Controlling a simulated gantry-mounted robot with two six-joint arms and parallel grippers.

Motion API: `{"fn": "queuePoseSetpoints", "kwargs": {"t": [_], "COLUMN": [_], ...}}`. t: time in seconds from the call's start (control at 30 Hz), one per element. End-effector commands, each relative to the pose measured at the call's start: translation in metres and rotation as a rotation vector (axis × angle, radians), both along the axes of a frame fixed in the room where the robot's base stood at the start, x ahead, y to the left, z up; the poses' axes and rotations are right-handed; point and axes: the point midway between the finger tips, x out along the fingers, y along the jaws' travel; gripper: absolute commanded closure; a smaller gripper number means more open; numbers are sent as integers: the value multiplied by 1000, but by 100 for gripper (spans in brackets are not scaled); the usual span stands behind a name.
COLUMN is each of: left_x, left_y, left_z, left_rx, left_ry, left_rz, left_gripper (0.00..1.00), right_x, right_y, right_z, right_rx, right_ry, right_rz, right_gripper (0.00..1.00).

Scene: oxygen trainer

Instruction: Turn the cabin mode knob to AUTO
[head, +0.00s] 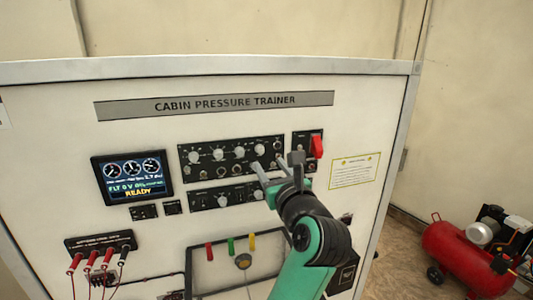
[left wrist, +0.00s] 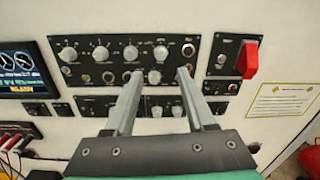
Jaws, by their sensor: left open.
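An upper black panel (head: 229,144) on the trainer front carries a row of pale knobs above smaller round controls. Its lettering is too small to read, so I cannot tell for sure which knob is cabin mode. My left gripper (head: 268,168) is open in front of this panel's lower right. In the left wrist view, its two parallel fingers (left wrist: 157,73) point at the panel, and a pale knob (left wrist: 154,76) shows between their tips. Nothing is visibly gripped, and contact cannot be told. My right gripper is not in view.
A guarded red switch (head: 317,147) sits right of the panel. A lower knob panel (head: 212,200) lies below, partly hidden by my arm. A lit display (head: 132,178) reading READY is at the left. Coloured levers (head: 231,246) stand lower down. A red compressor (head: 455,258) stands on the floor at right.

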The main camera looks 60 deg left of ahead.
Motion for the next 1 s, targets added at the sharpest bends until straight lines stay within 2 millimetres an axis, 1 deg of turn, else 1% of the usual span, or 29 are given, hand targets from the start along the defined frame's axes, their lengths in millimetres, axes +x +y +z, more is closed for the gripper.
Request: {"fn": "queuePoseSetpoints", "kwargs": {"t": [0.03,0.1,0.2,0.3,0.4,0.47,0.7,0.73,0.77,0.8,0.87,1.0], "left_x": [1,4,9,13,16,16,17,17,17,17,17,17], "left_y": [13,29,50,66,76,80,81,81,81,81,81,81], "left_z": [4,4,4,3,1,1,0,0,0,0,0,0], "left_rx": [0,-1,0,0,0,-1,0,0,0,0,0,0], "left_ry": [4,3,3,3,2,1,0,0,0,0,0,0], "left_rz": [6,5,5,4,1,1,-1,-1,-1,-1,0,0], "left_gripper": [45,45,45,45,45,45,45,47,52,59,70,95], "right_x": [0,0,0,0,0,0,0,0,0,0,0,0], "right_y": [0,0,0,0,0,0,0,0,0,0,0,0], "right_z": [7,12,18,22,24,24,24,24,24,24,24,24], "right_rx": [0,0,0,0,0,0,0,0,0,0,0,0], "right_ry": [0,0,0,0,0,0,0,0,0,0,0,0], "right_rz": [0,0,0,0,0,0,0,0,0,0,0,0], "right_gripper": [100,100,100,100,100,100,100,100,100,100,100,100]}}
